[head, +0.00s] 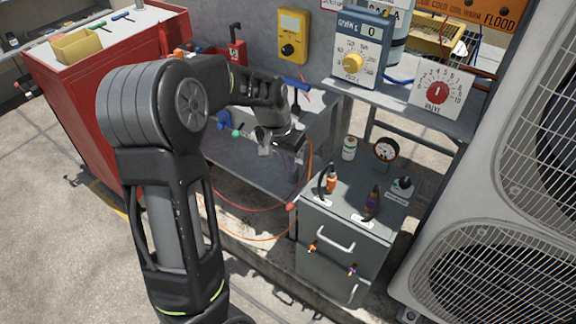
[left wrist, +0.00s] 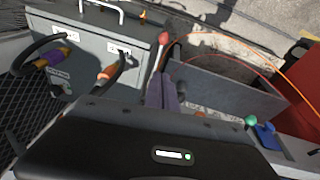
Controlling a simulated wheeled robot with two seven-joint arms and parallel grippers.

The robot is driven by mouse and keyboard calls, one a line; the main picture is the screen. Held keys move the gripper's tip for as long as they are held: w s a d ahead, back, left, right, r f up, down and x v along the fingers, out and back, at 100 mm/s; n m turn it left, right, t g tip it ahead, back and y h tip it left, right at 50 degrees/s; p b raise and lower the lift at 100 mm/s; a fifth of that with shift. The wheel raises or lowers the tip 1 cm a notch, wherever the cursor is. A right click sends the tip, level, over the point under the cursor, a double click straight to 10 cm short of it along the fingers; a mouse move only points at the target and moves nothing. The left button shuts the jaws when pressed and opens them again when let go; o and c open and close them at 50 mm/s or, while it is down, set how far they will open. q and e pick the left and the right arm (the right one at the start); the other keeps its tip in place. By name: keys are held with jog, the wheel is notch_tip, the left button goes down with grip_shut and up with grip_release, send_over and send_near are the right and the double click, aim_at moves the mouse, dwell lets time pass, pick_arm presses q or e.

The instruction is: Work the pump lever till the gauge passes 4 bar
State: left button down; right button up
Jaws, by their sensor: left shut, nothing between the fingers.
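A lever with a red knob (head: 291,206) shows at the left side of the grey cabinet (head: 318,262). The red knob also shows in the left wrist view (left wrist: 164,38), just beyond my fingertips, with part of its rod below it. A small round gauge (head: 386,149) with a white face stands at the back of the cabinet top; its needle is too small to read. My left gripper (head: 287,141) is above and behind the knob in the head view. Its fingers (left wrist: 163,92) are shut and empty, apart from the lever as far as I can tell. My right gripper is not in view.
A large condenser unit (head: 500,200) stands close on the right. A red tool cabinet (head: 80,115) is at left. Orange hoses loop beside the grey cabinet.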

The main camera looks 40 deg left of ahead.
pick_arm(q)
jog(key=f, duration=0.7)
jog(key=d+f, duration=0.1)
jog(key=f, duration=0.3)
jog(key=shift+s+b, duration=0.3)
jog(key=shift+s, duration=0.05)
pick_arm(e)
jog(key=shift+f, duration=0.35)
